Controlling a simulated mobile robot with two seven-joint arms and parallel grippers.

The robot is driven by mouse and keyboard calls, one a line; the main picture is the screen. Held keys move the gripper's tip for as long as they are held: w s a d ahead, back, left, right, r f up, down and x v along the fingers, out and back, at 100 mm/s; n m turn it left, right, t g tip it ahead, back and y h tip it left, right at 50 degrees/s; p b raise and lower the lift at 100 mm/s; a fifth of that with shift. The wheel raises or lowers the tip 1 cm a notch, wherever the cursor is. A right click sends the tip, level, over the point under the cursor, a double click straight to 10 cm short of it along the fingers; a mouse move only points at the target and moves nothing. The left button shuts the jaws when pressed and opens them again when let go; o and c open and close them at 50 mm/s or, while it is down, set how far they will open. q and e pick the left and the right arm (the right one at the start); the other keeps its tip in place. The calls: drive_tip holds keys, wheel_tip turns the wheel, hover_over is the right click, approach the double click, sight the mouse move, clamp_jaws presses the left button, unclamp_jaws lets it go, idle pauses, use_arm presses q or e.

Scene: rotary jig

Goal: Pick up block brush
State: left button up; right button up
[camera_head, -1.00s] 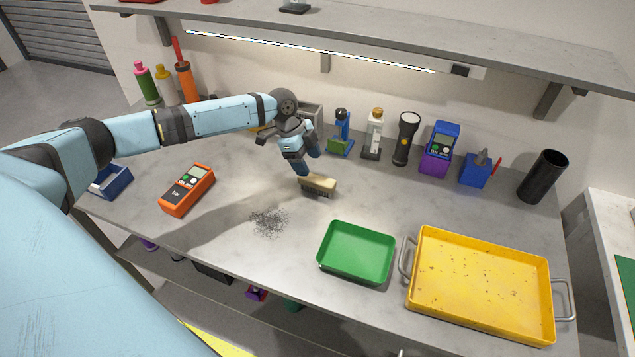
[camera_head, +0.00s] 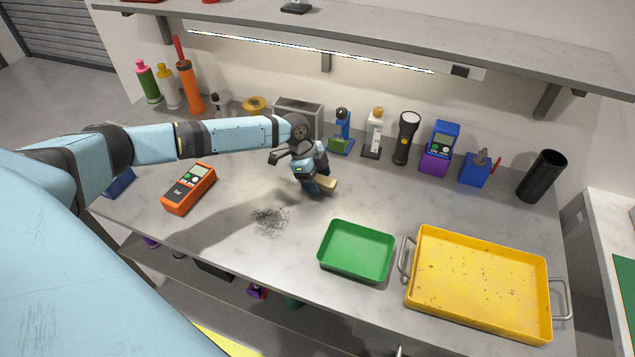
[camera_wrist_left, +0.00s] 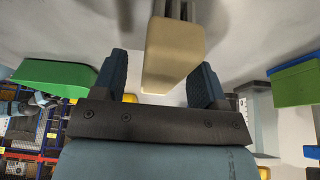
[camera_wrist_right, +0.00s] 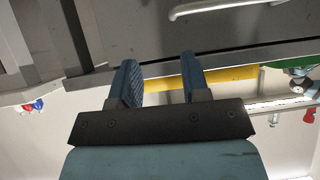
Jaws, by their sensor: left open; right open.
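The block brush (camera_head: 327,185) has a pale wooden block and lies on the bench, partly hidden behind my left gripper in the head view. My left gripper (camera_head: 318,190) is low over the bench at the brush. In the left wrist view the brush block (camera_wrist_left: 172,55) stands between the two spread fingers of the left gripper (camera_wrist_left: 163,82), with space on both sides, and dark bristles show above it. My right gripper (camera_wrist_right: 162,80) is open and empty in its wrist view, facing a grey bench edge; it is not visible in the head view.
Dark filings (camera_head: 269,220) lie in front of the brush. A green tray (camera_head: 357,250) and a yellow tray (camera_head: 478,283) are to the right. An orange meter (camera_head: 188,188) is at the left. Bottles, a flashlight (camera_head: 406,137) and several devices line the back wall.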

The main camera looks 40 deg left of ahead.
sight(318, 178)
use_arm(q)
drive_tip(key=shift+f, duration=0.25)
idle(0.3)
drive_tip(key=c, duration=1)
drive_tip(key=shift+c, duration=0.2)
wheel_tip(318, 178, up, 21)
drive_tip(key=shift+f+b, duration=0.2)
drive_tip(key=shift+b, duration=0.25)
